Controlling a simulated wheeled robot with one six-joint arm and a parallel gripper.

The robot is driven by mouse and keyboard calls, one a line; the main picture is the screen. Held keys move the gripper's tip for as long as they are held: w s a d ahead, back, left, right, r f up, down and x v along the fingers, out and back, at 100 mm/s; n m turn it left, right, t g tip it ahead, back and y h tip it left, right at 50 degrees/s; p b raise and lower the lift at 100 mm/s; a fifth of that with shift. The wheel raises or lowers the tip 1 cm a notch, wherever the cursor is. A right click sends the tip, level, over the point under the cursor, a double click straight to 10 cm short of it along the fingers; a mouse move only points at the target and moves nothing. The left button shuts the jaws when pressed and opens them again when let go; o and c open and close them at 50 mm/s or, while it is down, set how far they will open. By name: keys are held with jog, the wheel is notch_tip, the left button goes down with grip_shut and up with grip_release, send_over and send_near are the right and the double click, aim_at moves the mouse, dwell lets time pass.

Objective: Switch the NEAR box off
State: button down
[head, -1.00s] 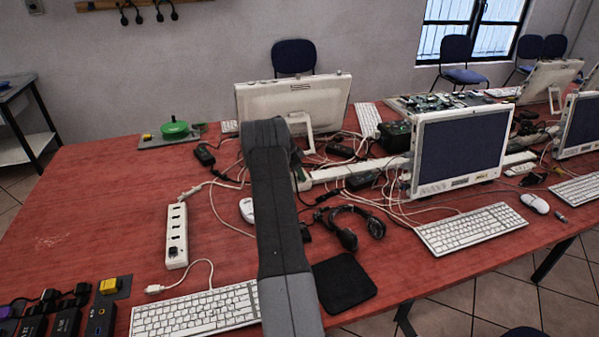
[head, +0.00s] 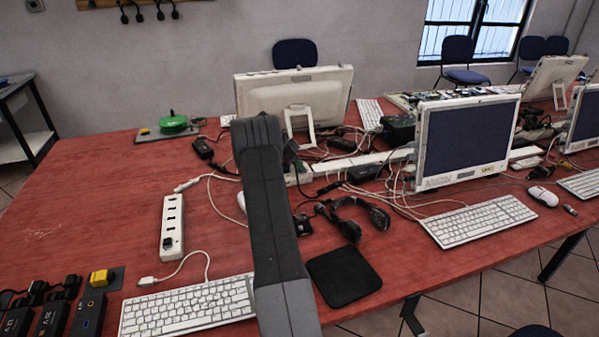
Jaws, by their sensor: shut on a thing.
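No box carries a readable NEAR label, so I cannot tell which one is meant. At the lower left stand black boxes: one marked 12 V (head: 14,320), one that seems marked 20 V (head: 50,318), and one with a small blue spot (head: 89,314). My arm rises from the bottom centre and bends over the table. My gripper is hidden behind the arm, so its fingers and anything between them do not show.
A white power strip (head: 172,227) and a keyboard (head: 188,304) lie left of my arm. Headphones (head: 352,219), a black pad (head: 343,276) and tangled cables lie to its right. A screen (head: 464,140) stands further right. The red table (head: 80,215) is clear at left.

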jog(key=shift+a+f+h+b, duration=0.1)
jog(key=shift+f+h+b, duration=0.25)
jog(key=shift+b, duration=0.5)
jog(key=shift+r+h+b, duration=0.25)
jog(key=shift+b, duration=0.25)
jog(key=c, duration=1.3)
grip_release()
jog(key=shift+s+a+r, duration=0.1)
jog(key=shift+a+r, duration=0.05)
jog(key=v, duration=1.3)
jog(key=shift+s+a+r, duration=0.15)
jog(key=shift+s+a, duration=0.05)
jog(key=shift+s, duration=0.05)
